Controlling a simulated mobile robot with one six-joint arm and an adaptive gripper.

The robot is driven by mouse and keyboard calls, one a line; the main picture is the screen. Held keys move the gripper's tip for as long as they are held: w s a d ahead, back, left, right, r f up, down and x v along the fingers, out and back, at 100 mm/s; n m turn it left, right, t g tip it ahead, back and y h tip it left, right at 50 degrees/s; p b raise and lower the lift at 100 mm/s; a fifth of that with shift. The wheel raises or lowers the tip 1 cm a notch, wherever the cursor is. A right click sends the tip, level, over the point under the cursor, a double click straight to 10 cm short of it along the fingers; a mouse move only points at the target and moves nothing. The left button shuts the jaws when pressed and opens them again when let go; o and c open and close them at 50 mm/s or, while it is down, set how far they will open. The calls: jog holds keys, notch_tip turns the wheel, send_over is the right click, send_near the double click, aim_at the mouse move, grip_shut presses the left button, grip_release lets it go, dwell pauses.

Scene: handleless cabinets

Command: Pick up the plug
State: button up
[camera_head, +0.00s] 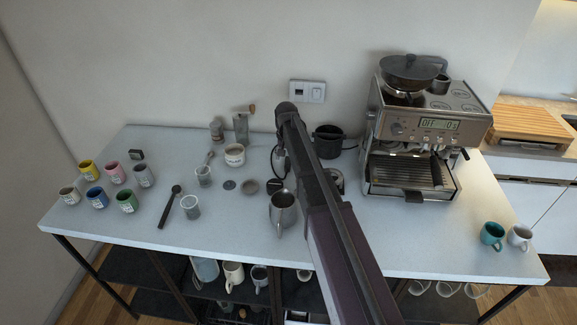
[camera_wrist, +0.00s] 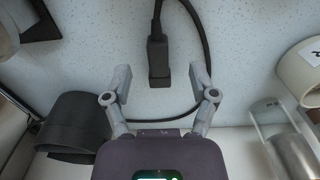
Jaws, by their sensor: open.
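The black plug (camera_wrist: 158,62) shows in the wrist view at upper centre, against the pale speckled tabletop. A dark cable runs from its upper end out of the top of the picture. My gripper (camera_wrist: 160,80) is open, with one finger to the left of the plug and one to the right. The plug's lower end reaches between the fingertips, with a gap on both sides and no visible contact. I cannot tell the height between the fingers and the plug. In the head view my arm hides the gripper, and I cannot make out the plug.
A dark cable loop (camera_wrist: 206,45) passes right of the plug and behind the fingers. A dark round container (camera_wrist: 75,122) stands left and a clear glass (camera_wrist: 283,140) right. In the head view, a coffee machine (camera_head: 415,140), a steel jug (camera_head: 283,210) and several mugs stand on the table (camera_head: 330,245).

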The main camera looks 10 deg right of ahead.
aim_at(287, 165)
jog(key=shift+w+d+f+b, duration=0.1)
jog(key=shift+f+b, duration=0.55)
jog(key=shift+f, duration=0.05)
jog(key=shift+w+d+f+b, duration=0.1)
jog(key=shift+f+b, duration=0.5)
jog(key=shift+f, duration=0.1)
jog(key=shift+f+b, duration=1)
grip_shut()
